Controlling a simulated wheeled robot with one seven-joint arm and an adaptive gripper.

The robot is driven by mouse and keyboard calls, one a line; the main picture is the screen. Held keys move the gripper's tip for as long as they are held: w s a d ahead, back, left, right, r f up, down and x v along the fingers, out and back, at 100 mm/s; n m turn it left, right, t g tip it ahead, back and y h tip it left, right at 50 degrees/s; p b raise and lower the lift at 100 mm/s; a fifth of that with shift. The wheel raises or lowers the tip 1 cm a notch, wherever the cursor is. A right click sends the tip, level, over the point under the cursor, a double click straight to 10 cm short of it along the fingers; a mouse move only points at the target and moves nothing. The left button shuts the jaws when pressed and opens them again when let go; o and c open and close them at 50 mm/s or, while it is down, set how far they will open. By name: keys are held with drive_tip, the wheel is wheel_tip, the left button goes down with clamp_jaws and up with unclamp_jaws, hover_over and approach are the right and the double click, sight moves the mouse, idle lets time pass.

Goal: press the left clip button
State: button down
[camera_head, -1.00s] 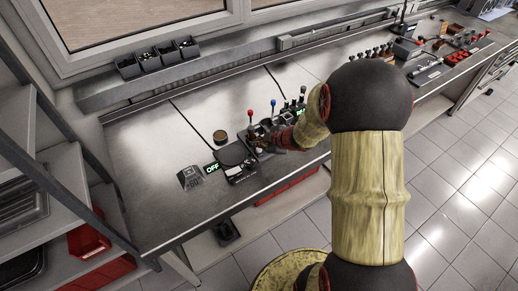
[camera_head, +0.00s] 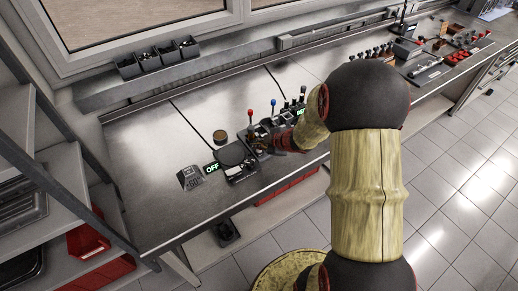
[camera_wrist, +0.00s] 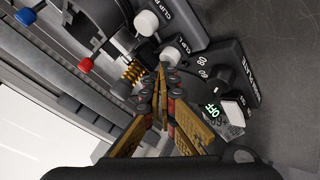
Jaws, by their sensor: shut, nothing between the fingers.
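The left clip button is a white cap (camera_wrist: 168,56) beside the lettering "CLIP L" on a dark panel (camera_wrist: 187,22) in the wrist view. A second white cap (camera_wrist: 146,22), beside lettering starting "CLIP", is higher up. My gripper (camera_wrist: 162,70) is shut and empty, with its fingertips just below the left cap. The tips overlap its lower edge in the picture; I cannot tell whether they touch it. In the head view the bench fixture (camera_head: 253,131) is small and partly hidden by my arm, and the buttons cannot be made out.
A coppery spring (camera_wrist: 133,72) and a dark cylinder lie close beside the fingers. Red and blue lever knobs (camera_head: 250,112) rise behind the fixture.

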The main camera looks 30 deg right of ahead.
drive_tip(key=shift+f, duration=0.3)
drive_tip(key=shift+r, duration=0.1)
idle(0.4)
drive_tip(key=shift+r+p, duration=0.85)
drive_tip(key=shift+p, duration=0.05)
wheel_tip(320, 180, up, 5)
drive_tip(key=p, duration=0.5)
idle(0.6)
